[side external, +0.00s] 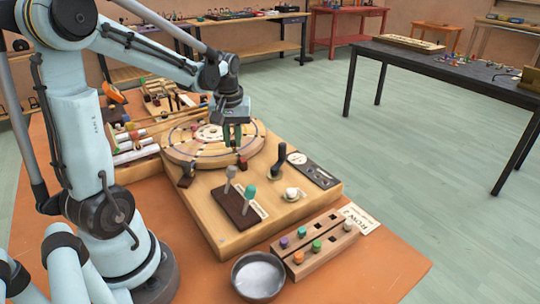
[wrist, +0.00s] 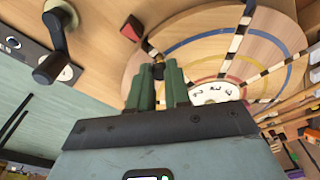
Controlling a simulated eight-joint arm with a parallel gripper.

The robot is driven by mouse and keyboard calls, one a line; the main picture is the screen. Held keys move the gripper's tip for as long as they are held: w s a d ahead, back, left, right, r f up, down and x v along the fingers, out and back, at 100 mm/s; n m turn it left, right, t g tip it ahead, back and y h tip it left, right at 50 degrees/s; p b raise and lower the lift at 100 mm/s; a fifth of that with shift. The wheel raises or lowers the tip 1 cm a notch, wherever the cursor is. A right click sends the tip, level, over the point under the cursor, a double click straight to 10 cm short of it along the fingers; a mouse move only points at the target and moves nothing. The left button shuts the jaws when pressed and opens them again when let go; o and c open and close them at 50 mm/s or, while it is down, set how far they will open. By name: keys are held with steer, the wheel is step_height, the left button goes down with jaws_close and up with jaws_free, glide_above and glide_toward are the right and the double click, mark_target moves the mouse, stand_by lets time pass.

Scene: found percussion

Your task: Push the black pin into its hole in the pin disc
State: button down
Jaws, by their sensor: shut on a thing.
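The pin disc (side external: 178,150) is a round wooden disc with coloured rings and a pale centre dial, lying on a wooden board. It also shows in the wrist view (wrist: 205,45), with blue, red and yellow arcs and dark-and-white striped radial strips. My gripper (side external: 232,137) is over the right part of the disc, pointing down. In the wrist view its green fingers (wrist: 158,85) are close together, shut on a small dark piece, the black pin (wrist: 158,71), which shows at their tips. The pin's lower end and its hole are hidden, so I cannot tell whether they meet.
A black crank handle (side external: 279,160) stands right of the disc, near a white knob (side external: 291,194). Grey and teal pegs stand on a dark block (side external: 237,209). A peg rail (side external: 325,246) and grey bowl (side external: 258,277) are at the front.

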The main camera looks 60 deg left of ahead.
steer(key=shift+f, duration=0.6)
stand_by(0.4)
steer(key=c, duration=1)
jaws_free()
step_height(320, 180, up, 11)
steer(key=d, duration=0.1)
steer(key=s+d+f+m+t, duration=0.1)
steer(key=d+f+m+t, duration=0.1)
steer(key=d+m, duration=0.3)
steer(key=s+d+f+m+t+h, duration=0.1)
steer(key=d+m, duration=0.5)
steer(key=d, duration=0.7)
step_height(320, 180, down, 3)
steer(key=s+t, duration=0.1)
steer(key=t, duration=0.2)
steer(key=shift+r, duration=0.2)
